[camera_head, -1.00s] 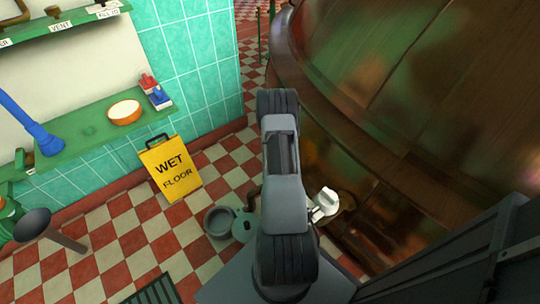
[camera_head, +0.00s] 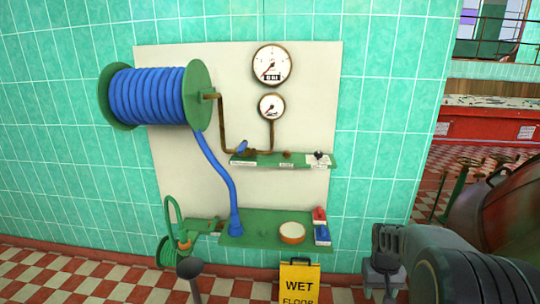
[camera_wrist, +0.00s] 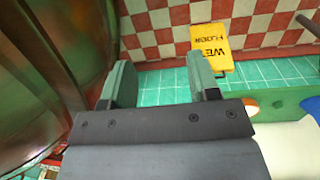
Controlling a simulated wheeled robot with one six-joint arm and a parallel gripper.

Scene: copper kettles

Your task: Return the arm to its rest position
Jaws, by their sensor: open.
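My gripper (camera_wrist: 160,82) shows in the wrist view with its two green-grey fingers spread apart and nothing between them. Part of my arm (camera_head: 440,262) is in the lower right of the head view, in front of the tiled wall. Its outer end points down in the picture, and I cannot make out the fingers there. A yellow wet floor sign (camera_head: 299,282) stands left of my arm. It also shows turned over in the wrist view (camera_wrist: 211,48), beyond the fingers and apart from them.
A wall panel (camera_head: 180,165) carries a blue hose reel (camera_head: 155,96), gauges (camera_head: 271,65) and a green shelf (camera_head: 265,228) with a round tan-topped item (camera_head: 292,232). A copper kettle (camera_head: 505,215) is at the right and fills the wrist view's left side (camera_wrist: 45,70).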

